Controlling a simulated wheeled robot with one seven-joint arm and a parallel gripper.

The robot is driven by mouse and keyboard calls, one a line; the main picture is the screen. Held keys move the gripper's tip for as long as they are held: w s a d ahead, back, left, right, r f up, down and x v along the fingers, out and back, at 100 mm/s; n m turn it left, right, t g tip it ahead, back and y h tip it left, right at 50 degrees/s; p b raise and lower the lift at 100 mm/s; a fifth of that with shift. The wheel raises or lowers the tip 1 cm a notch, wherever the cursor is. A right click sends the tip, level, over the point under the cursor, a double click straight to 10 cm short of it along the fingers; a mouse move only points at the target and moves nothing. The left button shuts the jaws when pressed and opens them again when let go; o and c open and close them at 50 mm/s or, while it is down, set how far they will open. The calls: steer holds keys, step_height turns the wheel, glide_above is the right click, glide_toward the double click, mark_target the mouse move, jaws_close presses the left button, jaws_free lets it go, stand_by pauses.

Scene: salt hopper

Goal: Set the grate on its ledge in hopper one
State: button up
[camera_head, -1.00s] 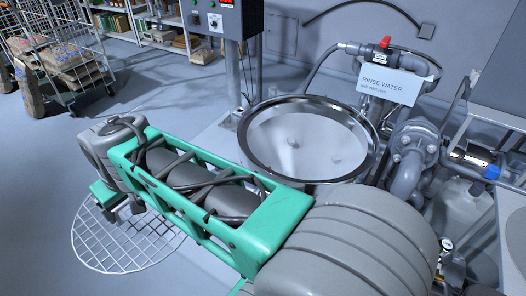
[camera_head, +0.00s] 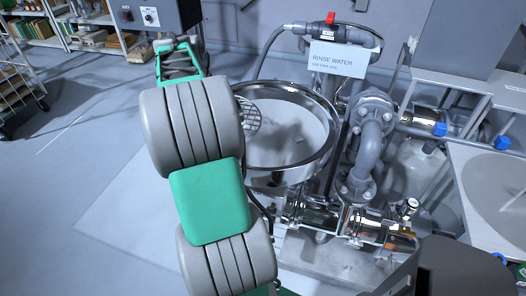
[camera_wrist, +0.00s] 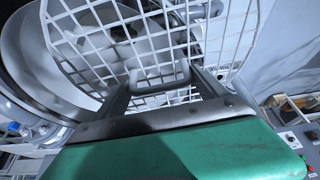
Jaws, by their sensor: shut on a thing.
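The grate (camera_wrist: 92,52) is a round white wire mesh and fills much of the wrist view. My gripper (camera_wrist: 160,82) is shut on the grate near its lower edge. In the head view, a small part of the grate (camera_head: 251,117) shows past my arm, over the left side of the hopper. The hopper (camera_head: 290,180) is a round bowl with a shiny steel rim and pale inside. Its rim also shows at the left of the wrist view (camera_wrist: 30,75). My arm hides the gripper and most of the grate in the head view. The ledge cannot be made out.
Pipes and a valve with a red handle (camera_head: 330,18) stand behind the hopper, with a rinse water sign (camera_head: 338,60). Steel fittings (camera_head: 380,230) lie to its right front. A control box (camera_head: 152,14) stands behind my arm. The floor at left is open.

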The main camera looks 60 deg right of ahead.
mark_target(245, 110)
steer(key=s+d+m, duration=0.1)
steer(key=s+d, duration=0.1)
steer(key=s+d+f+m, duration=0.1)
steer(key=s+d, duration=0.1)
steer(key=d, duration=0.1)
steer(key=s+d+f+m+g, duration=0.1)
steer(key=s+d, duration=0.1)
steer(key=d, duration=0.1)
steer(key=shift+s, duration=0.1)
steer(key=s+d+f+m+b, duration=0.1)
steer(key=s+d+f, duration=0.1)
steer(key=f, duration=0.6)
steer(key=s+d+f+m+g+b, duration=0.1)
steer(key=s+d+f+b, duration=0.1)
steer(key=f, duration=0.7)
steer(key=shift+s+d+f+m, duration=0.15)
steer(key=shift+s+d+m, duration=0.15)
steer(key=shift+s+d, duration=0.65)
steer(key=shift+s+a, duration=0.25)
steer(key=shift+f+b, duration=0.2)
steer(key=shift+b, duration=0.15)
steer(key=o, duration=1.9)
steer(key=v, duration=1.2)
steer(key=shift+a+r, duration=0.1)
steer(key=shift+a, duration=0.05)
